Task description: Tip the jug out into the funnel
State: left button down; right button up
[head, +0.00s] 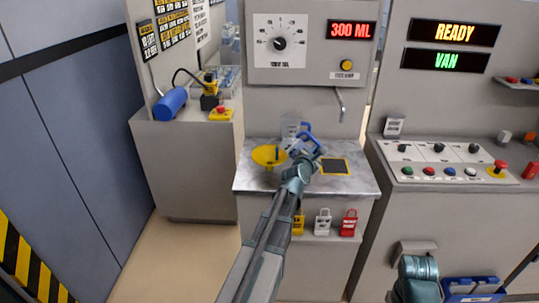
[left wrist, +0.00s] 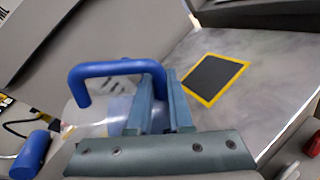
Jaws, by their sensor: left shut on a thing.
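The jug has a see-through body (head: 289,128) and a blue handle (head: 306,130). It is over the back of the metal worktop (head: 345,187), just behind and right of the yellow funnel (head: 268,156). My left gripper (head: 302,152) is shut on the jug's handle. In the left wrist view the blue handle (left wrist: 110,68) loops out to the left of the left gripper's fingers (left wrist: 162,105), with part of the clear body (left wrist: 118,108) behind them. I cannot tell the jug's tilt or its contents. My right gripper's jaws are out of view.
A black pad with a yellow border (head: 335,166) lies on the worktop, right of my left gripper. A bent spout (head: 341,104) hangs above, under a panel reading 300 ML (head: 351,30).

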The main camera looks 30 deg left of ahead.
aim_at(306, 133)
pick_arm(q)
jog(key=shift+r+n, duration=0.15)
jog(key=shift+n, duration=0.15)
jog(key=shift+a+r+p, duration=0.1)
jog(key=shift+r+p, duration=0.2)
jog(key=shift+s+a+r+n+t+h+p, duration=0.1)
jog(key=shift+a+r+n+t+h+p, duration=0.15)
jog(key=shift+r+n+p, duration=0.55)
jog(key=shift+s+a+r+n+t+h+p, duration=0.15)
jog(key=shift+a+r+n+p, duration=0.3)
jog(key=shift+r, duration=0.5)
dwell(0.7)
jog(key=shift+s+a+r+n+p, duration=0.1)
jog(key=shift+a+r+n+p, duration=0.25)
jog(key=shift+a+r+n, duration=0.15)
jog(key=shift+s+a+r+n, duration=0.15)
jog(key=shift+a+r+n, duration=0.2)
jog(key=shift+a, duration=0.1)
jog(key=shift+s+a+r+p, duration=0.15)
jog(key=shift+a+p, duration=0.1)
jog(key=shift+p, duration=0.15)
jog(key=shift+s+a+r+n+t+h+p, duration=0.15)
jog(key=shift+a+r+n+t+h+p, duration=0.25)
jog(key=shift+a+r+n, duration=0.45)
dwell(0.4)
